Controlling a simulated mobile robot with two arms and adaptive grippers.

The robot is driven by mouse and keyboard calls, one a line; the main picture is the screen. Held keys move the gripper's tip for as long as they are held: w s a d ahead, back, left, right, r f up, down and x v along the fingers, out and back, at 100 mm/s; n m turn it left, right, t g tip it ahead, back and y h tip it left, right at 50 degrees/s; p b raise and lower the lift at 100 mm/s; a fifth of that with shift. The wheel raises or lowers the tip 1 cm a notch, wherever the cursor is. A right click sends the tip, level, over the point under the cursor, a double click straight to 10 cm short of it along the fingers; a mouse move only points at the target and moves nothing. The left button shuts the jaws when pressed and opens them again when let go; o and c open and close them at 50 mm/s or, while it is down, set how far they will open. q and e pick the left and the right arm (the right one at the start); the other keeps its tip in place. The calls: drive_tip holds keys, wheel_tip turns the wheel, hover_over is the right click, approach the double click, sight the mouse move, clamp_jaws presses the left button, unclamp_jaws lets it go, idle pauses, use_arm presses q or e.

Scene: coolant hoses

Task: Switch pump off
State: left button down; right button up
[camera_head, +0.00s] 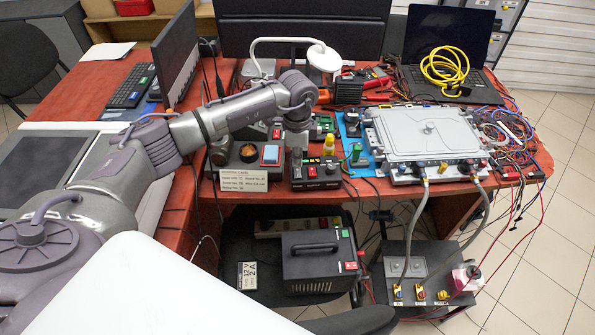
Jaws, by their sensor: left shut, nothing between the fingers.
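My left gripper (297,158) points down, shut and empty, over the back left of a small black control box (317,185) with switches and a dark knob on it. The gripper hides part of the box's top, and I cannot tell whether it touches it. At the lower right a dark unit (430,262) carries a red and clear pump-like part (467,278) and several yellow and red fittings. Two grey hoses (419,212) run from it up to a flat grey metal housing (425,135). No label marks the pump switch legibly. My right gripper is not in view.
A white lamp (324,58) rises behind my wrist. A black power supply (318,258) stands below the table edge. Loose wires (515,140) lie at the right.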

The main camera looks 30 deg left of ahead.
sight(297, 169)
use_arm(q)
drive_tip(key=shift+f+b, duration=0.6)
drive_tip(key=shift+f, duration=0.45)
idle(0.4)
wheel_tip(297, 169, up, 7)
drive_tip(key=p, duration=0.6)
drive_tip(key=shift+r, duration=0.1)
idle(0.5)
